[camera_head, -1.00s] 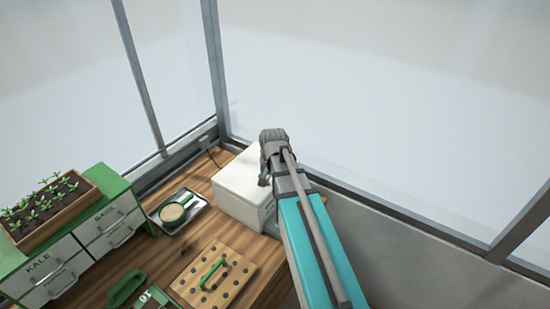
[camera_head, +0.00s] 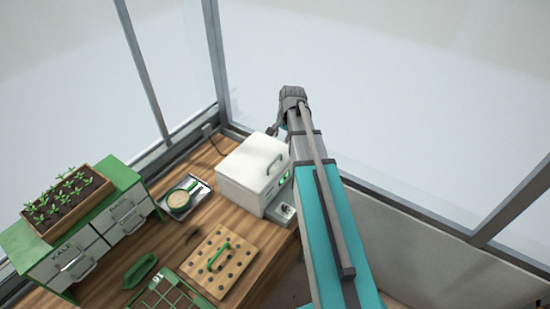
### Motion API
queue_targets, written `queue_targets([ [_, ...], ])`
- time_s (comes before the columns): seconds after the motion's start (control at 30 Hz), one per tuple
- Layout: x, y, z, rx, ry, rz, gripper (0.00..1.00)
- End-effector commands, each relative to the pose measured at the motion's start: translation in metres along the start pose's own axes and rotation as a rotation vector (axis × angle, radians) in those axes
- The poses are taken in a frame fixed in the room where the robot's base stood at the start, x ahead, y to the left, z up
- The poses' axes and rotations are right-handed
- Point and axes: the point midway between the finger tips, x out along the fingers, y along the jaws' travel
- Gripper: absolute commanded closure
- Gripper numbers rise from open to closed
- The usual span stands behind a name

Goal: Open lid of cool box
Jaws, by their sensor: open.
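The white cool box (camera_head: 243,171) stands on the wooden bench near the window corner. Its lid (camera_head: 253,152) lies shut on top, with a grey handle (camera_head: 275,163) on its right side. Small green marks show on the front below the handle. My gripper (camera_head: 272,130) is at the end of my arm, above and beyond the back right of the box, and appears apart from it. It is open and empty. It is small and dark here, and its fingertips are hard to make out.
A pegged wooden board (camera_head: 222,262) with a green handle lies in front of the box. A metal tray (camera_head: 184,199) with a round green sieve sits to its left. A green drawer unit (camera_head: 145,182) bears a planter of seedlings (camera_head: 66,204). Window frames border the bench behind.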

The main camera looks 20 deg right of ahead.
Motion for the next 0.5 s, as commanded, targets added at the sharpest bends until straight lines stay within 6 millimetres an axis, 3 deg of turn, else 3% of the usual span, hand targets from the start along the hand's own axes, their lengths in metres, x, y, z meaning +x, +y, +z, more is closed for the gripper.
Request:
queue_targets([
  [0.5, 0.015, 0.0, 0.001, -0.002, 0.0, 0.0, 0.49],
])
